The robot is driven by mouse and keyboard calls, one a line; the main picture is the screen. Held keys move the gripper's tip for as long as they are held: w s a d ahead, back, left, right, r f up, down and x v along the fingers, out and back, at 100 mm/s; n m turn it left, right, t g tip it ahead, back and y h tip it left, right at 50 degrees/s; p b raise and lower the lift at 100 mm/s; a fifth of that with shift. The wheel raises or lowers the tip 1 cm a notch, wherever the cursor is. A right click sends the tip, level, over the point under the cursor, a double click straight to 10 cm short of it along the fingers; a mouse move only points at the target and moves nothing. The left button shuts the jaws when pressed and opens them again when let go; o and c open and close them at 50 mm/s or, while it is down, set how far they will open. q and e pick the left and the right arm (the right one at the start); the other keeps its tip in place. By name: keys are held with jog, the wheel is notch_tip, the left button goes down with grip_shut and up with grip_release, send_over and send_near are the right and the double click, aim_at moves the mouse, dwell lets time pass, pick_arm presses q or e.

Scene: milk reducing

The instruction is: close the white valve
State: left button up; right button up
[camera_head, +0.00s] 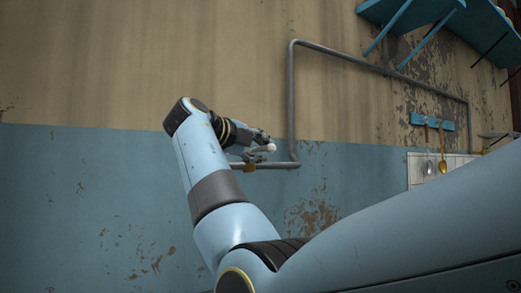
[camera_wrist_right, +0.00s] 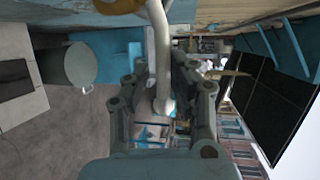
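The white valve handle (camera_wrist_right: 160,60) is a pale bar between the fingers of my right gripper (camera_wrist_right: 160,75) in the right wrist view. Its rounded end (camera_wrist_right: 164,106) reaches down toward the palm. The fingers stand apart on both sides of it; contact is not clear. In the head view my right gripper (camera_head: 264,142) is at the wall pipe, with the white handle tip (camera_head: 270,147) at its fingers. My left gripper is not in view.
A grey pipe (camera_head: 291,100) runs along the wall, rising and then turning right. A blue hook rail (camera_head: 432,121) with hanging utensils is on the right, and a blue shelf (camera_head: 410,12) is at upper right. The left wall is bare.

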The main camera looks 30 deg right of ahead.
aim_at(261, 148)
jog(key=shift+r, duration=0.6)
jog(key=r, duration=0.3)
jog(key=shift+d+r, duration=0.2)
jog(key=o, duration=1.1)
jog(key=r, duration=0.3)
jog(key=shift+w+r, duration=0.15)
jog(key=shift+w, duration=0.1)
jog(key=shift+c, duration=0.2)
jog(key=shift+s+a+r, duration=0.2)
jog(key=shift+r, duration=0.4)
jog(key=shift+s+a+r, duration=0.15)
jog(key=shift+s+r, duration=0.05)
jog(key=shift+r, duration=0.4)
jog(key=c, duration=1.1)
jog(key=shift+o, duration=0.2)
jog(key=shift+w+d+f, duration=0.1)
jog(key=shift+w+d, duration=0.05)
jog(key=shift+w, duration=0.1)
jog(key=shift+c, duration=0.3)
